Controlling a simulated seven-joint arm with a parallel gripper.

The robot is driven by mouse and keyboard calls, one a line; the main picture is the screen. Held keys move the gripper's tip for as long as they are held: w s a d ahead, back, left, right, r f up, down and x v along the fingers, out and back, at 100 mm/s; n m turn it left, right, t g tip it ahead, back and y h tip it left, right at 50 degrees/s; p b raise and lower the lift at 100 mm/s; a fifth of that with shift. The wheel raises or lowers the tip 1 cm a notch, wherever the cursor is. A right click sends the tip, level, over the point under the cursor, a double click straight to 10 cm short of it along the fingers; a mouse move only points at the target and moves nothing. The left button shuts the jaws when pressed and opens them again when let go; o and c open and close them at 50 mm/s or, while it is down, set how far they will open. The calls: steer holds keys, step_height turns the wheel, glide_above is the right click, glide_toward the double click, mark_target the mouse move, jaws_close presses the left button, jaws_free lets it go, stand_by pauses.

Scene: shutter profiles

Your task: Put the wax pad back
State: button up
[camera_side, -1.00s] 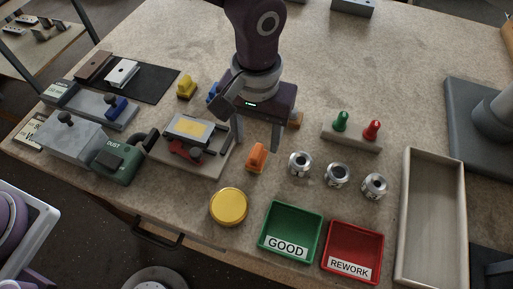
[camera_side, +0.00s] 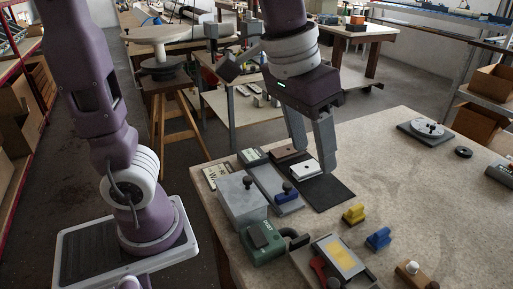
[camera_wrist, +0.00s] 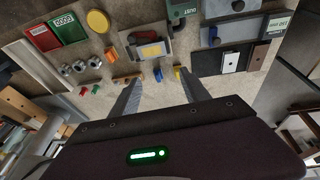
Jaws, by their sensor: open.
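No pad is plainly marked as wax, and I cannot tell which piece is the wax pad. A label partly reading "WA" (camera_side: 215,176) lies by a grey lidded box (camera_side: 242,203).
A grey tray with a blue knobbed block (camera_side: 286,192) stands between the mat and the box. A green DUST unit (camera_side: 262,243), a fixture with a yellow plate (camera_side: 340,256), and yellow (camera_side: 353,213) and blue (camera_side: 378,238) pieces stand nearby.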

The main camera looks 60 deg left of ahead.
steer(key=s+a+f+t+y, duration=0.1)
steer(key=s+a+f+t, duration=0.1)
steer(key=s+a, duration=0.6)
steer(key=s, duration=0.3)
steer(key=shift+s+f+t, duration=0.25)
steer(key=shift+s+t, duration=0.05)
